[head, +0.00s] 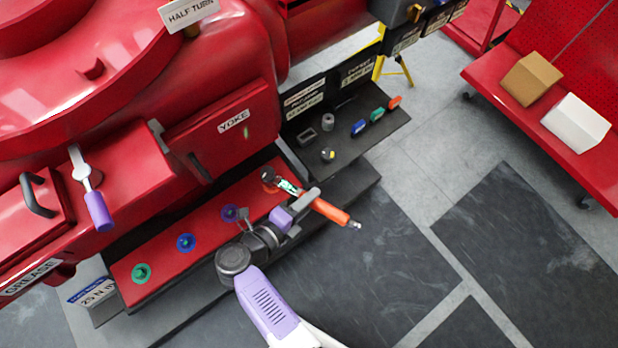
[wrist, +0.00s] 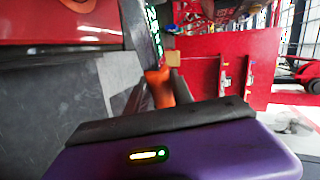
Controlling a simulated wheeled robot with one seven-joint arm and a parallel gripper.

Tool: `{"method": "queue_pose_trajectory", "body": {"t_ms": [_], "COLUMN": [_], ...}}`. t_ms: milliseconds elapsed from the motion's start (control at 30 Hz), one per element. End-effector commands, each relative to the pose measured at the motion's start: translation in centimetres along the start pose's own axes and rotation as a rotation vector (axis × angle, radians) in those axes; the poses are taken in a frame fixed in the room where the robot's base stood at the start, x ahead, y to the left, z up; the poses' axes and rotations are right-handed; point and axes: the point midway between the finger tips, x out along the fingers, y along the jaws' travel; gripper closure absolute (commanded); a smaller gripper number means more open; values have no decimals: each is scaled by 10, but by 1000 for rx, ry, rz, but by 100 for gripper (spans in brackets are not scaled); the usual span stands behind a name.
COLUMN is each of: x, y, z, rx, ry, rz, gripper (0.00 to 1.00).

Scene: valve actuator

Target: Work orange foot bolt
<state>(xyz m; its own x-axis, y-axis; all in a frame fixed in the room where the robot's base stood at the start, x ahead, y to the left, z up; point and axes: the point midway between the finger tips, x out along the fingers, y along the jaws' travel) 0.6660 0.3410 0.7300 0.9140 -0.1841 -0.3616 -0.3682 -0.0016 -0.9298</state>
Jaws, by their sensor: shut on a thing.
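My gripper (head: 308,203) is shut on a torque wrench with an orange handle (head: 329,211). The wrench runs up and left from my gripper, past a light green section (head: 289,187), to a dark round head (head: 268,175). This head is over the far right end of the red foot plate (head: 210,230). I cannot tell whether the head is seated. In the wrist view the orange handle (wrist: 160,88) stands between my fingers.
Green (head: 141,273), blue (head: 185,242) and purple (head: 230,213) ringed bolts line the plate. A dark mat (head: 350,127) holds several small sockets and parts. A red bench (head: 512,92) with two boxes stands right. The floor between is clear.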

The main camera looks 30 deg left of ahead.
Motion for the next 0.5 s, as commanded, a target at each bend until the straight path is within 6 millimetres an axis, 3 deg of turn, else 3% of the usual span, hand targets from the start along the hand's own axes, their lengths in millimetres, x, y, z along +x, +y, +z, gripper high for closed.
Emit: {"method": "queue_pose_trajectory", "body": {"t_ms": [500], "x": [-7], "y": [-20], "z": [-1], "rx": [2], "ry": [0], "rz": [-2], "gripper": [100]}}
